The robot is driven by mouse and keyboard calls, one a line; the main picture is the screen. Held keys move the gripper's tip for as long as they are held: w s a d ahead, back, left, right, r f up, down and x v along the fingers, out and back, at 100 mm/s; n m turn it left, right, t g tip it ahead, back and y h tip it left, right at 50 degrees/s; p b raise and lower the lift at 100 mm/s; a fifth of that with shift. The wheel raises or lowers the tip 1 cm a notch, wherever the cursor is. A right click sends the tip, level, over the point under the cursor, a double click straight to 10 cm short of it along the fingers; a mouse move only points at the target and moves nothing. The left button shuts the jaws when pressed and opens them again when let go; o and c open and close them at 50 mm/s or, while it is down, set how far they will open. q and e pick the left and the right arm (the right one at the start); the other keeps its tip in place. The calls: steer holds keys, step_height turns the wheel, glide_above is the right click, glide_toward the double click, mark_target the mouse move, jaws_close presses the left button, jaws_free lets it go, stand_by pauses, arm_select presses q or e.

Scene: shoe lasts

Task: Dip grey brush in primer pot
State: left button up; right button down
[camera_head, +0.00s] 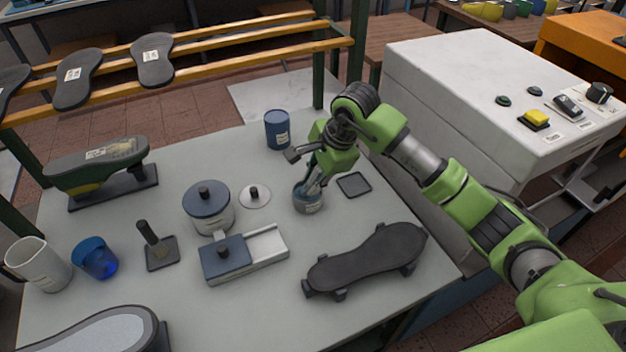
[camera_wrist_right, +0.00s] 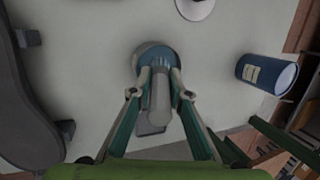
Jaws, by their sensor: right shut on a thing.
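The primer pot (camera_head: 308,204) is a small blue-grey pot with a pale label, standing open on the table. My right gripper (camera_head: 314,182) is directly above it, pointing down. In the right wrist view my right gripper (camera_wrist_right: 160,78) is shut on the grey brush (camera_wrist_right: 160,98), with a finger on each side of the handle. The brush's far end overlaps the mouth of the pot (camera_wrist_right: 156,50); its tip is hidden, so I cannot tell how deep it sits. In the head view the gripper mostly hides the brush. My left gripper is not in view.
A round lid with a black knob (camera_head: 265,198) lies left of the pot, beside a blue-lidded pot (camera_head: 208,214). A dark square pad (camera_head: 354,185) lies to the right. A blue can (camera_head: 277,130) stands behind, a dark sole-shaped piece (camera_head: 368,258) in front.

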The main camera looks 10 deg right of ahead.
steer(key=shift+s+f, duration=0.15)
steer(key=shift+f, duration=0.05)
steer(key=shift+w+r+p, duration=0.2)
steer(key=shift+r+p, duration=0.3)
steer(key=shift+r, duration=0.45)
steer(key=shift+r+p, duration=1.15)
steer(key=shift+r, duration=1.55)
steer(key=shift+s, duration=0.1)
